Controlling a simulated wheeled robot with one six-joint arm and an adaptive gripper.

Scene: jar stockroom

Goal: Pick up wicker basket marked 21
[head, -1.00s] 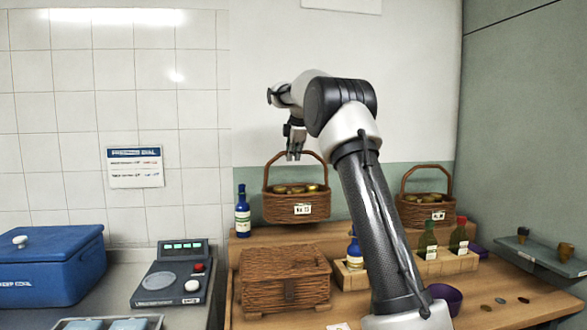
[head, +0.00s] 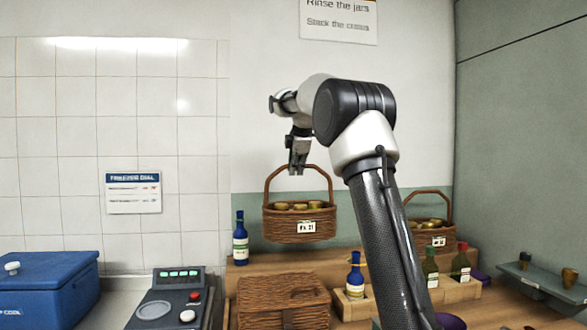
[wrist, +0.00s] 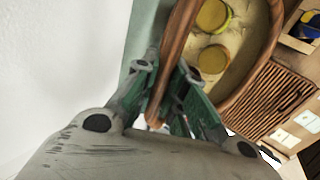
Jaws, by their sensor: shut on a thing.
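The wicker basket marked 21 (head: 297,228) hangs in the air below my gripper (head: 297,170) in the head view, above the wooden shelf. It is brown, with a tall arched handle, a white tag on its front and several yellowish lids or jars inside. My gripper is shut on the top of the handle. In the wrist view the handle (wrist: 176,50) runs between the fingers of my gripper (wrist: 170,95), and the basket's round rim (wrist: 262,62) shows beyond. The basket hangs about upright.
A blue bottle (head: 240,240) stands just left below the basket. A closed wicker box (head: 283,292) sits in front. A second handled basket (head: 428,231) is at the right, behind crated bottles.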

